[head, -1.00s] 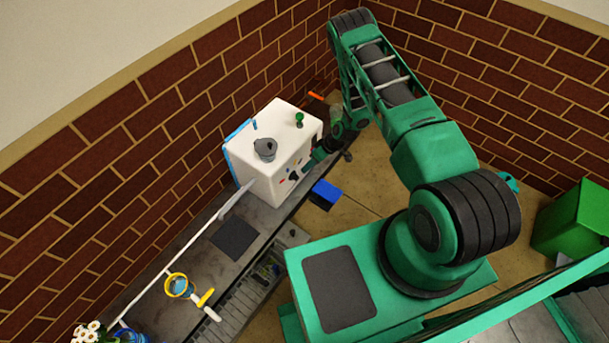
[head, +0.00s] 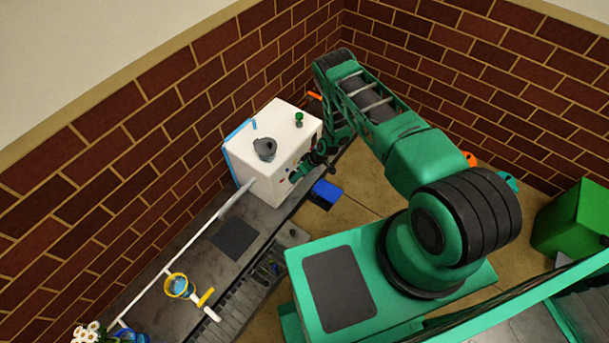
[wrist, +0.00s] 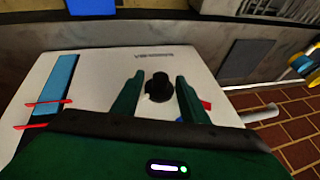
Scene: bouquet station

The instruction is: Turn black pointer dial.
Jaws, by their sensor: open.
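The black pointer dial (wrist: 159,87) shows in the wrist view on the face of a white box. Part of it has a small white mark at its lower left. My gripper (wrist: 161,76) is open, with one green finger on each side of the dial and a gap to each; I cannot tell how deep the fingers reach around it. In the head view my gripper (head: 295,175) is at the front face of the white box (head: 258,180), and the dial is hidden behind it there.
A grey knob-like piece (head: 264,149) and a green knob (head: 299,119) stand on the box's top. A blue block (head: 326,191) is just in front. A blue strip (wrist: 55,85) with red marks lies left of the dial in the wrist view. The dark counter (head: 190,262) runs toward the front left.

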